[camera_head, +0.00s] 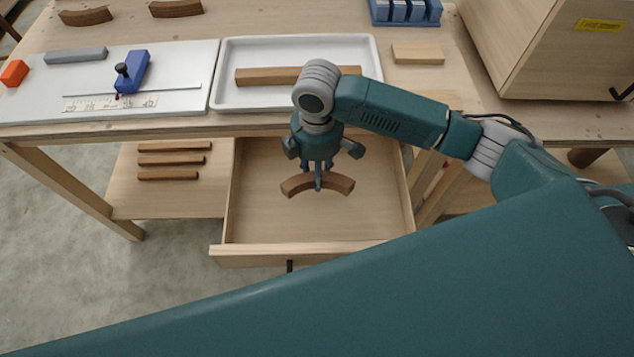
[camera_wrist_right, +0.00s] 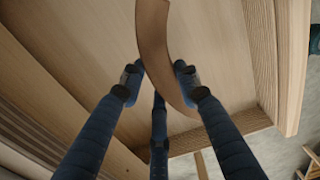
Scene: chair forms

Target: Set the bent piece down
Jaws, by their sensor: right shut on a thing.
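A curved brown wooden piece (camera_head: 340,184) is held by my right gripper (camera_head: 318,180) over the inside of an open drawer (camera_head: 290,249). The right wrist view shows the bent piece (camera_wrist_right: 156,45) between the blue fingers of the gripper (camera_wrist_right: 158,85), with pale drawer boards behind it. The fingers are shut on it near its middle in the head view. I cannot tell whether the piece touches the drawer floor. The drawer holds nothing else that I can see. My left gripper is not in view.
A white tray (camera_head: 222,75) with a wooden bar stands on the table above the drawer. Two other curved pieces (camera_head: 176,8) lie at the back left. Several dark strips (camera_head: 168,176) lie on a lower shelf left of the drawer. A wooden cabinet (camera_head: 540,50) stands at right.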

